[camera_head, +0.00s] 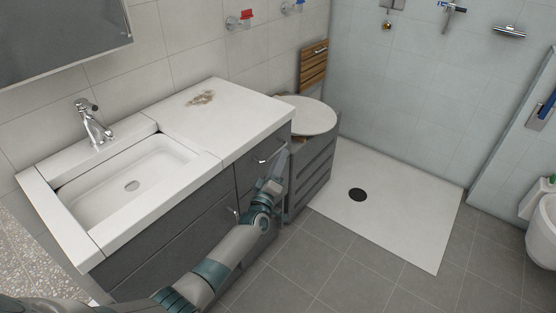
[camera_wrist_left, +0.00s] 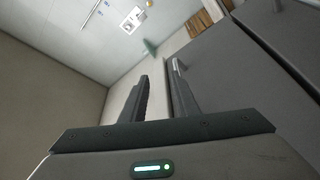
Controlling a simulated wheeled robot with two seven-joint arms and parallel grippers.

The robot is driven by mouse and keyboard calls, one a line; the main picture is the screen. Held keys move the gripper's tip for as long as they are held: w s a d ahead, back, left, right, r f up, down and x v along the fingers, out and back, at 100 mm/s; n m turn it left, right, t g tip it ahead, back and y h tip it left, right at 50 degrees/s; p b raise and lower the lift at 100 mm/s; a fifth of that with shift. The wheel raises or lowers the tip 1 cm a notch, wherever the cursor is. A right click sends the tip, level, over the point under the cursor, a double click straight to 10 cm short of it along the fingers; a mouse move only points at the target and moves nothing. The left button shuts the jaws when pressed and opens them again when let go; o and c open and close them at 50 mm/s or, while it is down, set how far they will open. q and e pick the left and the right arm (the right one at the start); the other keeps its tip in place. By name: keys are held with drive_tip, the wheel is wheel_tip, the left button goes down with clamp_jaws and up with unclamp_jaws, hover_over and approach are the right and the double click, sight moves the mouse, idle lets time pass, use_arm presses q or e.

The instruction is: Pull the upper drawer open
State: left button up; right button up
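The upper drawer (camera_head: 247,172) is at the right end of the grey vanity under the white countertop, and its front looks shut. Its curved metal handle (camera_head: 268,156) shows just left of my left gripper (camera_head: 279,166). In the left wrist view, my left gripper (camera_wrist_left: 160,70) has its two fingers apart with nothing clearly between them. A pale bar, probably the handle (camera_wrist_left: 176,66), shows by the tip of the right finger. I cannot tell whether they touch. Grey fronts (camera_wrist_left: 240,75) fill the right of that view. My right gripper is not in view.
A grey slatted unit (camera_head: 316,172) with a round white lid (camera_head: 309,116) stands right of the vanity, close to my gripper. Another handle (camera_head: 232,212) is lower on the vanity. The shower floor (camera_head: 400,200) and grey floor tiles (camera_head: 330,270) are clear.

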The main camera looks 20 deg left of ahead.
use_arm(q)
drive_tip(key=d+v, duration=0.1)
drive_tip(key=v, duration=0.9)
drive_tip(key=d+r+b+v, duration=0.1)
drive_tip(key=d+v, duration=0.1)
drive_tip(key=v, duration=0.8)
drive_tip(key=shift+s+d, duration=0.25)
drive_tip(key=shift+d, duration=0.05)
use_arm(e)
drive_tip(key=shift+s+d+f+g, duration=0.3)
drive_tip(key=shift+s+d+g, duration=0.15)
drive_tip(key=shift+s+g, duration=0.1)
